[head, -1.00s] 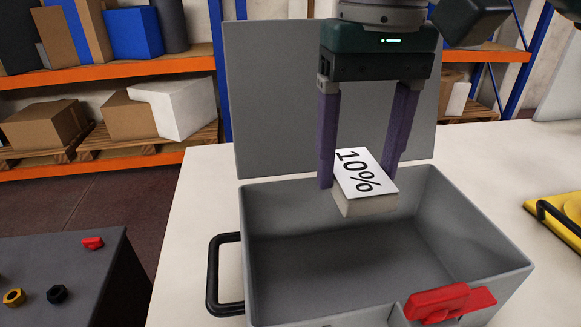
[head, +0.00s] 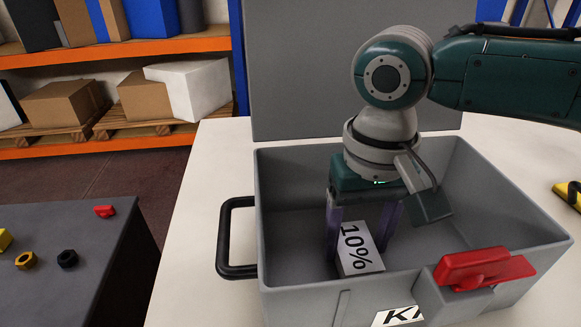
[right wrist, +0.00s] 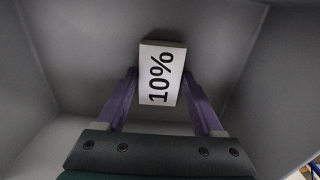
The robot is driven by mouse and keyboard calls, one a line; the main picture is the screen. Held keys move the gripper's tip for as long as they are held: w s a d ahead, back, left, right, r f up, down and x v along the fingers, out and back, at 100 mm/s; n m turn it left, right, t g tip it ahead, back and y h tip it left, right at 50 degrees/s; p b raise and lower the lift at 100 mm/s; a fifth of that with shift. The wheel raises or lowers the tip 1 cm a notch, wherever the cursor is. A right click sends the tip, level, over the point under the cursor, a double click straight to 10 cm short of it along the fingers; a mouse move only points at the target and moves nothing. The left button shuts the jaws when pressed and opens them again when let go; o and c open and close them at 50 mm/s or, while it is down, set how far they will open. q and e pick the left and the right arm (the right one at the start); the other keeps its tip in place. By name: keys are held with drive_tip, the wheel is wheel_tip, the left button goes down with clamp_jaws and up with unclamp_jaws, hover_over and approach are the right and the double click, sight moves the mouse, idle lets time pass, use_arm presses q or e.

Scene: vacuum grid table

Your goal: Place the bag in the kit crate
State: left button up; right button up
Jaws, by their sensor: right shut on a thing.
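The bag (head: 362,244) is a small pale block with a white face marked "10%". My right gripper (head: 357,253) is shut on it, one purple finger on each side. Gripper and bag are down inside the open grey kit crate (head: 500,215). The right wrist view also shows the bag (right wrist: 160,78) between the fingers (right wrist: 160,74), with the crate's walls (right wrist: 60,45) around. The bag's lower edge is close to the crate's front rim in the head view; whether it touches the floor I cannot tell. My left gripper is not in view.
The crate's lid (head: 290,70) stands open behind it. A black handle (head: 226,240) is on its left side and a red latch (head: 480,268) on its front. A dark table (head: 60,225) at left holds nuts and a red piece (head: 104,211). A yellow object (head: 570,196) lies at right.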

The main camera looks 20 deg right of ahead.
sight(355, 246)
drive_tip(key=shift+f, duration=0.1)
drive_tip(key=o, duration=1.4)
drive_tip(key=shift+c, duration=0.2)
wheel_tip(355, 246, up, 12)
drive_tip(key=p, duration=0.2)
drive_tip(key=shift+r+p, duration=0.2)
drive_tip(key=shift+p, duration=0.15)
